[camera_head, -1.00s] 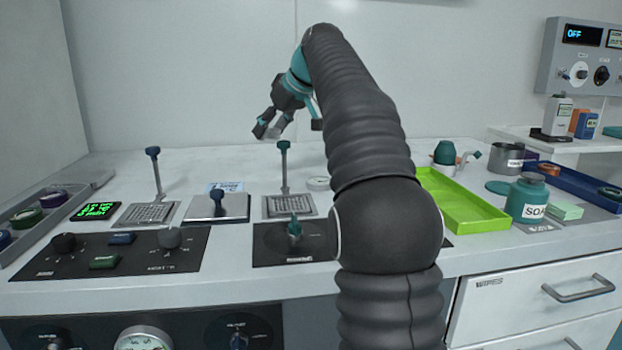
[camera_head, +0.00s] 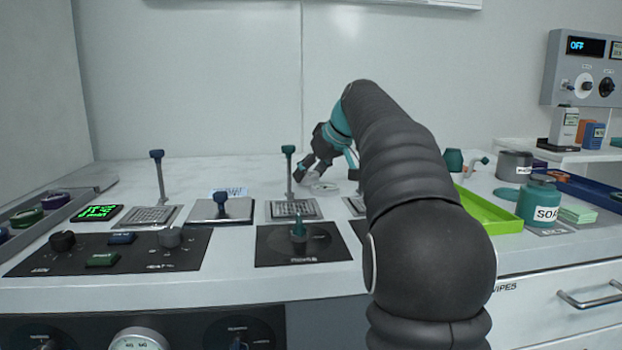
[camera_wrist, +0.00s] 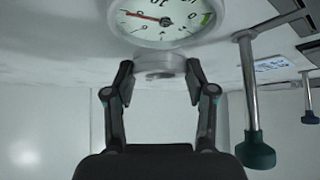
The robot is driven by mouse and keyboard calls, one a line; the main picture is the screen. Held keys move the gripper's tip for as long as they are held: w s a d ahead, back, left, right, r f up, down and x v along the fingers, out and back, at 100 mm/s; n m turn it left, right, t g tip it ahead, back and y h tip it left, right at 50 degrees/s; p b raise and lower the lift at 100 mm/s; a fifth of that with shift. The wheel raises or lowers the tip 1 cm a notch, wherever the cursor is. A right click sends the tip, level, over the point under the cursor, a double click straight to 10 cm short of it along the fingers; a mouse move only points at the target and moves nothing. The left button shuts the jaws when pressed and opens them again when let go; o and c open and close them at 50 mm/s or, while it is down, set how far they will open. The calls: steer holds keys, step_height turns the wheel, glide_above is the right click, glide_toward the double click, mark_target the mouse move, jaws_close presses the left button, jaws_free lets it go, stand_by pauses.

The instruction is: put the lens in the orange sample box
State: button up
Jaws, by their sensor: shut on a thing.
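My gripper (camera_head: 306,172) is low over the back of the table, left of my arm. In the wrist view my gripper (camera_wrist: 160,66) has its two fingers on either side of a small round grey piece (camera_wrist: 158,68), which appears to be the lens. The fingers are closed on it. Its details are too small to tell. An orange box-like item (camera_head: 583,123) stands on the right-hand shelf beside a blue one. I cannot tell whether it is the orange sample box.
A round dial gauge (camera_wrist: 165,18) lies just beyond the held piece. Upright posts with knobs (camera_head: 289,170) (camera_head: 158,175) stand near the gripper. A lime-green tray (camera_head: 485,210) and a soap jar (camera_head: 538,202) are at the right, with a blue tray (camera_head: 575,185) behind.

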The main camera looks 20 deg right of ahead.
steer(key=shift+f, duration=0.3)
steer(key=shift+f, duration=0.15)
steer(key=o, duration=1.3)
